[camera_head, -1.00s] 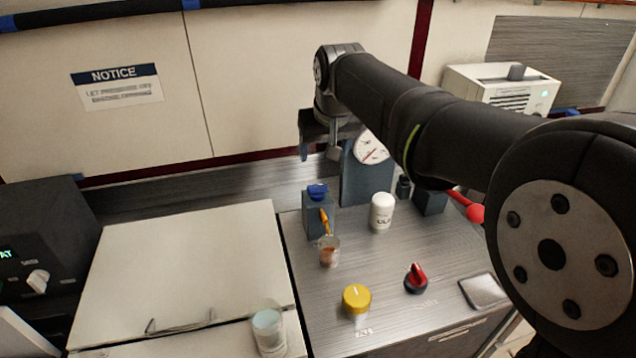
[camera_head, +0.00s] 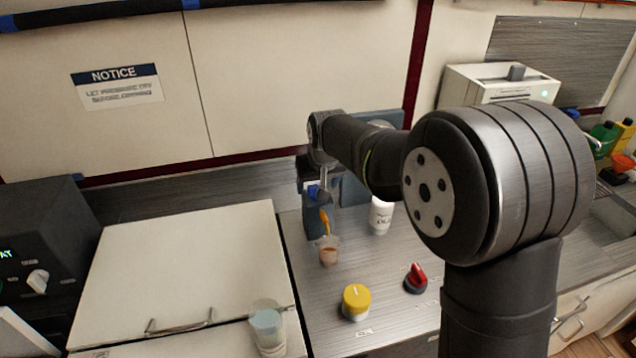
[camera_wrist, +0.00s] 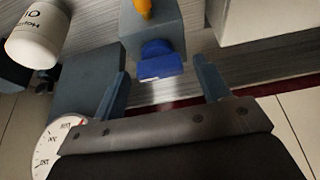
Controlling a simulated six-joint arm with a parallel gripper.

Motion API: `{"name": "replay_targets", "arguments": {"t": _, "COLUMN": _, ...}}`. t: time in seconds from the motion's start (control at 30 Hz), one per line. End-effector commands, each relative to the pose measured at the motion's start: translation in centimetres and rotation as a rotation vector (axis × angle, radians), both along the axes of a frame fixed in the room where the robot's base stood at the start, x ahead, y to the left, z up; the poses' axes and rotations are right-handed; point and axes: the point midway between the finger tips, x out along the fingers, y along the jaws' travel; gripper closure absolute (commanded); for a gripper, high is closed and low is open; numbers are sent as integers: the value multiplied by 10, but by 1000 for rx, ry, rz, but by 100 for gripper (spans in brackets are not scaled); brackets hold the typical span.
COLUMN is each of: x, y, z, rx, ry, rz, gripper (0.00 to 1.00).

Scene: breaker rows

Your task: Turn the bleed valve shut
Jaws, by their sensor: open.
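A blue valve handle (camera_wrist: 160,63) sits on top of a grey-blue block (camera_wrist: 153,28) with an orange spout (camera_wrist: 143,7). I take this handle as the bleed valve, though no label on it is readable. In the head view, the handle (camera_head: 313,191) is partly hidden by my gripper, and the spout (camera_head: 325,222) points down at a small clear cup (camera_head: 329,251) with reddish-brown contents. My gripper (camera_wrist: 163,78) is open, with its fingers on either side of the handle. I cannot tell whether they touch it.
A pressure gauge (camera_wrist: 50,148) stands beside the block. A white labelled bottle (camera_head: 381,216) is to the right. A pale lid (camera_head: 190,265) lies to the left.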

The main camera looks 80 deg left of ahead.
Motion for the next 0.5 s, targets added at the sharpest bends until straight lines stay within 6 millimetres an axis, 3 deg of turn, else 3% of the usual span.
{"name": "replay_targets", "arguments": {"t": 0.13, "x": 0, "y": 0, "z": 0, "rx": 0, "ry": 0, "rz": 0, "gripper": 35}}
{"name": "replay_targets", "arguments": {"t": 0.33, "x": 0, "y": 0, "z": 0, "rx": 0, "ry": 0, "rz": 0, "gripper": 74}}
{"name": "replay_targets", "arguments": {"t": 0.5, "x": 0, "y": 0, "z": 0, "rx": 0, "ry": -1, "rz": 4, "gripper": 76}}
